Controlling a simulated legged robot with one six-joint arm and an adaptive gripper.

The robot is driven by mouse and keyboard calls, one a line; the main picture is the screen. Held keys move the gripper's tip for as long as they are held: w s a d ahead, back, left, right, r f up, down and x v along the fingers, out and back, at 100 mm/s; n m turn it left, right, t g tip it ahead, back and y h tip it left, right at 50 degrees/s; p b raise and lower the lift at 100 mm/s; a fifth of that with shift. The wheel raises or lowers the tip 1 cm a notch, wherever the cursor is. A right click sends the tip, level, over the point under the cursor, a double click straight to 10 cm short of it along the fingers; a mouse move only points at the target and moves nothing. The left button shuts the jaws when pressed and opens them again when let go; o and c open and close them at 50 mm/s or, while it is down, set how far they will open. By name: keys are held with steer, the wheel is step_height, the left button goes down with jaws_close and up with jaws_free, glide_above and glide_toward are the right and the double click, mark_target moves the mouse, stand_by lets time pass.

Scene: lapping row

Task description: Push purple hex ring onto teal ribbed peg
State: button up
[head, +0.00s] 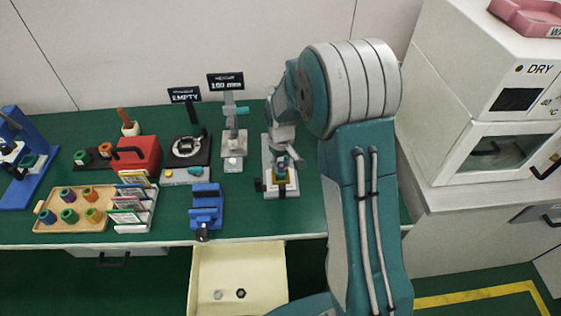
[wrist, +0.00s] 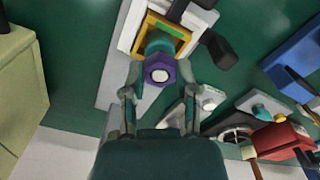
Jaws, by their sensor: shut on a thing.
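The purple hex ring (wrist: 149,71) sits between the fingertips of my gripper (wrist: 159,80) in the wrist view, with a round white centre showing. My gripper is shut on it. The teal peg (wrist: 158,42) shows directly behind the ring, inside a yellow square frame on a pale fixture. The ring and peg overlap in this view; I cannot tell whether the ring is around the peg or only in front of it. In the head view my gripper (head: 284,156) is over the fixture (head: 282,190), with a small bit of purple at its tip, and largely hides the peg.
A blue vise (head: 206,206) stands left of the fixture. Behind it are a gauge stand (head: 233,150) and a black-topped scale (head: 188,152). A wooden tray (head: 75,221) with several coloured rings is at left. An open drawer (head: 238,265) juts out below the bench.

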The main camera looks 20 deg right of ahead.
steer(key=shift+f, duration=0.55)
steer(key=o, duration=0.9)
step_height(320, 180, up, 12)
steer(key=shift+f, duration=0.1)
stand_by(0.3)
